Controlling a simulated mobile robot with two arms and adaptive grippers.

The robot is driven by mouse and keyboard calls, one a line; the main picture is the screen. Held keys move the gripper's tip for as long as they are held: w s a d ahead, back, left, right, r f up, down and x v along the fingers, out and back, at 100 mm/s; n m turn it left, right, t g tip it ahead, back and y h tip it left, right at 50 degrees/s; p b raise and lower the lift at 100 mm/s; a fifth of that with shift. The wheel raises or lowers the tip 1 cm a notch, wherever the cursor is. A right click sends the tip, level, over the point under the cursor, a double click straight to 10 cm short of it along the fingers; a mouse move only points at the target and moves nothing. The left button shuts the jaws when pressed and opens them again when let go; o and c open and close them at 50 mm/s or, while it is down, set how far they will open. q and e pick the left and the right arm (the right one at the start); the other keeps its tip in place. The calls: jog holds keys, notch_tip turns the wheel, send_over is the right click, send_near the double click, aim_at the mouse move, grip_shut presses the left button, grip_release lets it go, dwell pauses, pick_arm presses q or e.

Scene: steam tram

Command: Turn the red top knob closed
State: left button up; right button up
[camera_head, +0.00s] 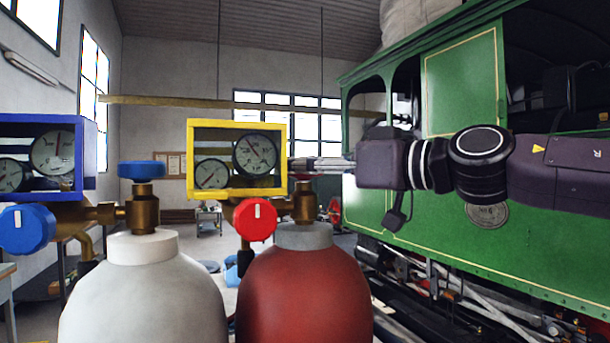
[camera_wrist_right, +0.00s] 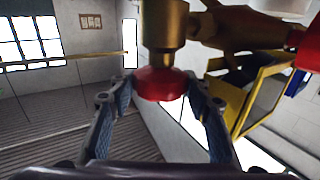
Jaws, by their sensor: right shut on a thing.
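The red top knob (camera_wrist_right: 160,84) shows in the right wrist view at the end of the brass valve (camera_wrist_right: 163,28). My right gripper (camera_wrist_right: 160,86) has one finger on each side of it and is shut on it. In the head view my right gripper (camera_head: 305,165) reaches in from the right above the brass valve (camera_head: 304,205) of the red cylinder (camera_head: 303,295). It mostly hides the top knob there. A second red knob (camera_head: 255,219) with a white mark faces me below the yellow-framed gauges (camera_head: 237,194). My left gripper is not in view.
On the left stands a white cylinder (camera_head: 143,295) with a blue top knob (camera_head: 141,170), a blue front knob (camera_head: 27,229) and blue-framed gauges (camera_head: 88,150). The yellow gauge frame sits close to my right gripper. A green steam tram (camera_head: 465,85) stands behind my right arm.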

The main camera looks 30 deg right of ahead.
jog(key=shift+m+h, duration=0.4)
jog(key=shift+h, duration=0.2)
jog(key=o, duration=1.2)
jog(key=shift+w, duration=0.1)
jog(key=shift+v, duration=4.05)
jog(key=shift+f, duration=0.1)
